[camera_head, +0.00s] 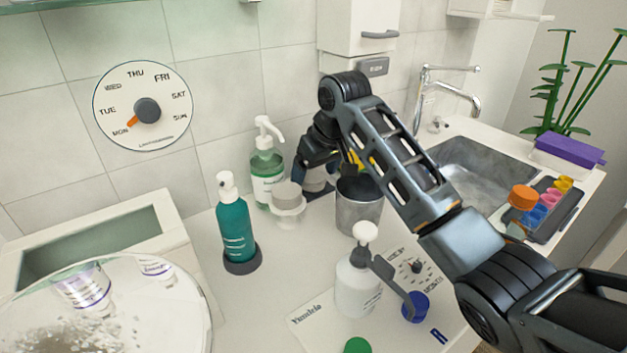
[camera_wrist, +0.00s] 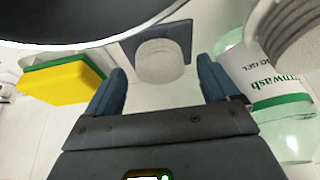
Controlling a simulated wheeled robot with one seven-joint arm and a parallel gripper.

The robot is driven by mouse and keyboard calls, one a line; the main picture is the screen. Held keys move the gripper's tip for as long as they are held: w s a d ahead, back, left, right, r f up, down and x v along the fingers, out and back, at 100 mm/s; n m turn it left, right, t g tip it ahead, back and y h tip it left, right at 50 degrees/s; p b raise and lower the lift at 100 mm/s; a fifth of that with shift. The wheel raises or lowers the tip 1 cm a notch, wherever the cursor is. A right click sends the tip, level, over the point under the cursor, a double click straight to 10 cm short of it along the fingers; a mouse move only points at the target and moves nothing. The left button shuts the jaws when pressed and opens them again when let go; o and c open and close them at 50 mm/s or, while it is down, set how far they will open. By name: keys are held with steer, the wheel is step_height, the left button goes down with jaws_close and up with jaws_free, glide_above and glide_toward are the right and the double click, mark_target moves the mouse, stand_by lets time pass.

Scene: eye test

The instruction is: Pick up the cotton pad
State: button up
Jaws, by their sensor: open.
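I cannot pick out a single cotton pad for certain. A white ribbed stack of round pieces, which may be cotton pads, shows at the upper right of the wrist view (camera_wrist: 284,32). In the head view, a white round stack (camera_head: 287,197) stands beside the green pump bottle. My gripper (camera_wrist: 162,72) is open and nothing is held between its fingers. A pale round piece (camera_wrist: 160,62) on a blue-grey square holder (camera_wrist: 183,36) lies beyond the fingertips, roughly centred between them; I cannot tell what it is. In the head view, my arm partly hides this area.
A grey metal bin (camera_head: 358,212) stands close to my gripper. A yellow and green sponge (camera_wrist: 60,82) is at left in the wrist view. A green pump bottle (camera_head: 268,180), a teal bottle (camera_head: 235,225) and a white pump bottle (camera_head: 355,285) stand around. The sink (camera_head: 475,165) is right.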

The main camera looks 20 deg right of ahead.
mark_target(315, 177)
steer(key=shift+w+f, duration=0.15)
steer(key=shift+f, duration=0.2)
steer(key=shift+c, duration=0.2)
steer(key=c, duration=1.1)
steer(key=shift+r, duration=0.85)
step_height(315, 177, up, 3)
steer(key=shift+f, duration=0.15)
steer(key=s+d+r, duration=0.6)
steer(key=d, duration=0.4)
steer(key=shift+r, duration=0.35)
